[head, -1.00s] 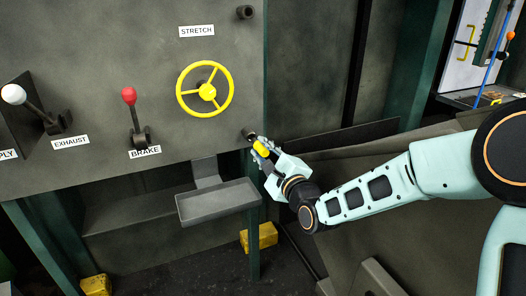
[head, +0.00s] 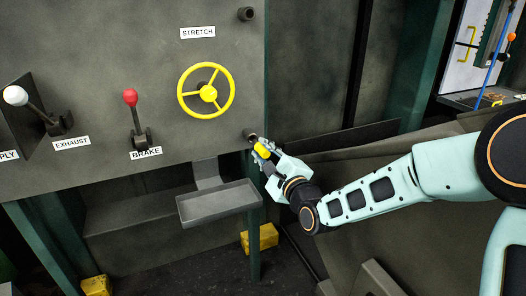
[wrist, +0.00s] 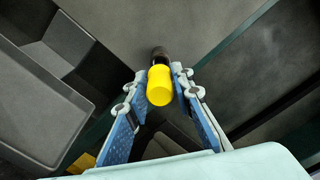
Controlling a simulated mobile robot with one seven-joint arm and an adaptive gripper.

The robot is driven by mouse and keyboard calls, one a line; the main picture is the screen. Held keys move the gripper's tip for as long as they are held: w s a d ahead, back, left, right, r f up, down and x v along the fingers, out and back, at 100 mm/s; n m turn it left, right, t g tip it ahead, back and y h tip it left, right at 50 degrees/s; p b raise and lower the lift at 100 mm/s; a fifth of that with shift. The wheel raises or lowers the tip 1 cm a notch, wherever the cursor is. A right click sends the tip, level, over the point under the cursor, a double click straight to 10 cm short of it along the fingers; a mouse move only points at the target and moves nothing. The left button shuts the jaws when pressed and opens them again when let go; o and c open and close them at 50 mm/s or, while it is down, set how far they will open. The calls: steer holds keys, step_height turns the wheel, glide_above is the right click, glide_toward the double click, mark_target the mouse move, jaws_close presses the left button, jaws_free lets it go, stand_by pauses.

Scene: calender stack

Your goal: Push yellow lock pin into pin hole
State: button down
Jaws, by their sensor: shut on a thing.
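The yellow lock pin (head: 262,150) is held between the fingers of my gripper (head: 268,158). In the wrist view the yellow pin (wrist: 160,86) sits between the two fingertips (wrist: 158,82), its yellow end facing the camera. Its far end points at a dark round socket (wrist: 159,54) on the panel, which also shows in the head view (head: 250,134) at the panel's lower right edge. The pin's tip is close to the socket. I cannot tell whether it has entered it.
A yellow handwheel (head: 207,92) is above left of my gripper. A red-knobbed brake lever (head: 131,98) and a white-knobbed lever (head: 15,95) stand further left. A grey tray (head: 218,203) juts out below left. A second dark socket (head: 246,14) is at the panel's top.

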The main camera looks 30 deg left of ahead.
mark_target(256, 141)
steer(key=shift+b+x, duration=0.4)
steer(key=shift+x, duration=2)
steer(key=c, duration=1.6)
jaws_free()
steer(key=shift+o, duration=0.4)
steer(key=shift+o, duration=1)
steer(key=shift+p+v, duration=0.45)
steer(key=shift+v, duration=3)
steer(key=shift+s, duration=0.1)
